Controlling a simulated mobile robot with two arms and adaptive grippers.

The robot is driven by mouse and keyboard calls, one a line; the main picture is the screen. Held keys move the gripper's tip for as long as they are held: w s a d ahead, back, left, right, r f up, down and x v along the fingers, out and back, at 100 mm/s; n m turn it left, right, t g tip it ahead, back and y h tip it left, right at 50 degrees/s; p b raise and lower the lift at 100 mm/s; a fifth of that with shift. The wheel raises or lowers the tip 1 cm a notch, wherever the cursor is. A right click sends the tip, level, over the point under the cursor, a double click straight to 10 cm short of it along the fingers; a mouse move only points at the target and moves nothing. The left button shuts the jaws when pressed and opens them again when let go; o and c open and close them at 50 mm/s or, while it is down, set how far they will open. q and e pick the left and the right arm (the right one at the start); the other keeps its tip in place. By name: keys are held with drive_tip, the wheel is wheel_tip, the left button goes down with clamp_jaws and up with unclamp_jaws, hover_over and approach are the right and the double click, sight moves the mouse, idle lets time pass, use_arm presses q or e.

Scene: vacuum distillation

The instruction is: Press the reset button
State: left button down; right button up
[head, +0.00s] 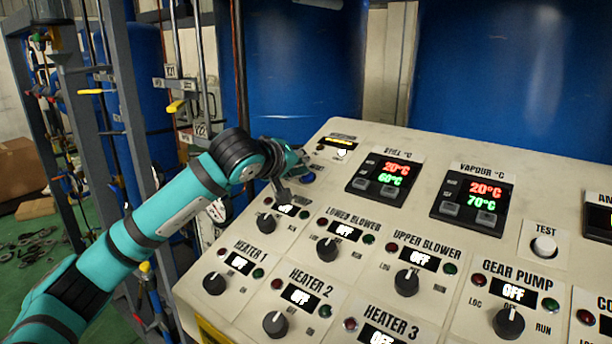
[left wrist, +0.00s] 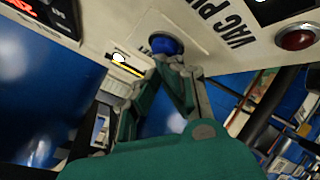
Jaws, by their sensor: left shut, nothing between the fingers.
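A round blue button (head: 308,177) sits at the upper left of the sloping cream control panel (head: 330,190); its label is hidden or unreadable, so I cannot confirm that it is the reset button. It also shows in the left wrist view (left wrist: 165,44). My left gripper (head: 284,190) is shut and empty, at the panel's upper left edge beside the blue button. In the left wrist view its fingertips (left wrist: 172,65) are right by the button's lower edge. I cannot tell whether they touch. My right gripper is not in view.
The panel holds several black knobs, such as the HEATER 1 knob (head: 214,283), and two temperature displays (head: 385,175). A white TEST button (head: 544,247) is at the right. Grey frame posts (head: 125,95) stand left of the panel, and blue tanks (head: 305,65) stand behind.

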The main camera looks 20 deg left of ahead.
use_arm(q)
drive_tip(key=shift+f, duration=0.25)
drive_tip(key=shift+r, duration=0.25)
idle(0.3)
drive_tip(key=shift+r, duration=0.1)
drive_tip(key=shift+s+r+p, duration=0.3)
drive_tip(key=shift+r+p, duration=0.05)
drive_tip(key=shift+r, duration=0.6)
drive_tip(key=r, duration=0.1)
drive_tip(key=s+r, duration=0.1)
drive_tip(key=r+p, duration=0.1)
drive_tip(key=shift+s+a+r, duration=0.25)
drive_tip(key=shift+a+r, duration=0.1)
